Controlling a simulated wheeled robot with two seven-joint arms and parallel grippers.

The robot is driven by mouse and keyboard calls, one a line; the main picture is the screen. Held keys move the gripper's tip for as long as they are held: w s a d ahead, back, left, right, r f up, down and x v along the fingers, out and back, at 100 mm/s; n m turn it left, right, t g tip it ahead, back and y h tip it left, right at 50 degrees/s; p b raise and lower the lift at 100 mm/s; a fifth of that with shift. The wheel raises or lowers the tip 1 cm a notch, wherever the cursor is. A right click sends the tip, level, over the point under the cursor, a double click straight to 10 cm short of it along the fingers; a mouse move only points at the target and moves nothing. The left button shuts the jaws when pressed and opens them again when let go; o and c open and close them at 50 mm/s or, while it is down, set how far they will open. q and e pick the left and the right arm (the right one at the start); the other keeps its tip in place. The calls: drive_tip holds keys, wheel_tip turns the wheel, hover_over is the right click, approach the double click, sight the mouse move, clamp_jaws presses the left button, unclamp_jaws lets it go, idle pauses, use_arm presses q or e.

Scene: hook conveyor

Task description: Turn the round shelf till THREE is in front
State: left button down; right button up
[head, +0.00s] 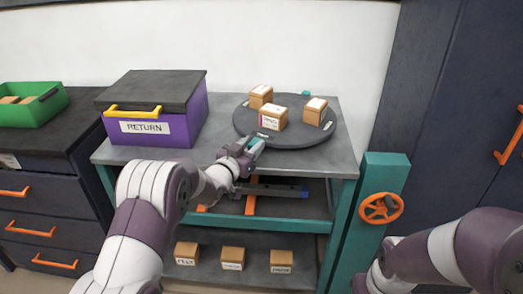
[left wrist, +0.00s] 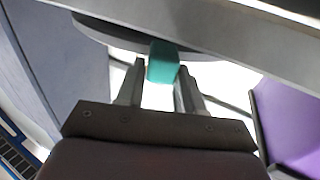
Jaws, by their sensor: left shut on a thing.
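The round shelf (head: 290,134) is a dark grey disc on top of the grey table, with three small labelled boxes on it. Small white labels sit along its rim; I cannot read them. A teal knob (left wrist: 163,62) at its front edge is between the fingers of my left gripper (head: 254,146). In the left wrist view, my left gripper (left wrist: 160,88) is shut on this knob. A second teal piece (head: 305,93) shows at the disc's back edge. My right arm shows at the lower right, but its gripper is out of view.
A purple RETURN box (head: 175,130) with a dark lid and yellow handle stands left of the disc. A green bin (head: 45,112) is at the far left. A teal post with an orange handwheel (head: 380,207) stands at the right. Labelled boxes sit on the lower shelf (head: 205,268).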

use_arm(q)
drive_tip(key=shift+w+a+m+g+h+p, duration=0.35)
drive_tip(key=shift+w+a+m+h, duration=0.15)
drive_tip(key=shift+a, duration=0.2)
drive_tip(key=shift+w+a+m+g+h+p, duration=0.25)
drive_tip(key=shift+w+a+m+g+h, duration=0.15)
drive_tip(key=shift+a+h, duration=0.3)
drive_tip(key=shift+w+a+m+g+h+p, duration=0.3)
drive_tip(key=shift+w+a+m+g+h, duration=0.15)
drive_tip(key=shift+a, duration=0.25)
drive_tip(key=c, duration=0.8)
unclamp_jaws()
drive_tip(key=v, duration=1.2)
drive_tip(key=shift+s+a, duration=0.15)
drive_tip(key=shift+s, duration=0.15)
